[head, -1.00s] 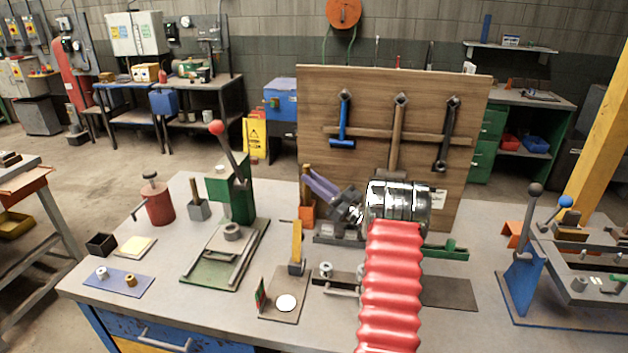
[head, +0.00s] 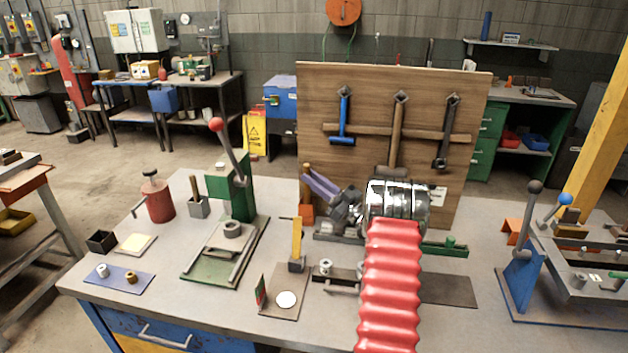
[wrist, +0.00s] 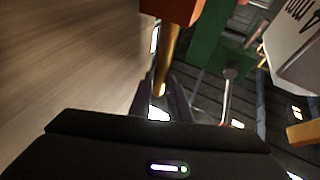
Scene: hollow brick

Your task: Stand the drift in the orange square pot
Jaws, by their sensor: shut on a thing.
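The drift (head: 306,172) is a slim brown-gold bar. In the head view it stands about upright at the left edge of the wooden tool board, with its lower end at the orange square pot (head: 307,211). My gripper (head: 309,180) reaches in from the right with its purple-grey fingers shut on the drift. In the wrist view the gold drift (wrist: 170,50) runs from between my fingers (wrist: 164,95) to the orange pot (wrist: 182,9), and its far end is hidden there. I cannot tell whether it touches the pot's floor.
The wooden tool board (head: 460,195) stands close behind my gripper. A grey pot holding a yellow-handled tool (head: 297,240) is in front. A green lever press (head: 235,200) stands to the left. A second grey pot (head: 198,207) and a red can (head: 158,200) are farther left.

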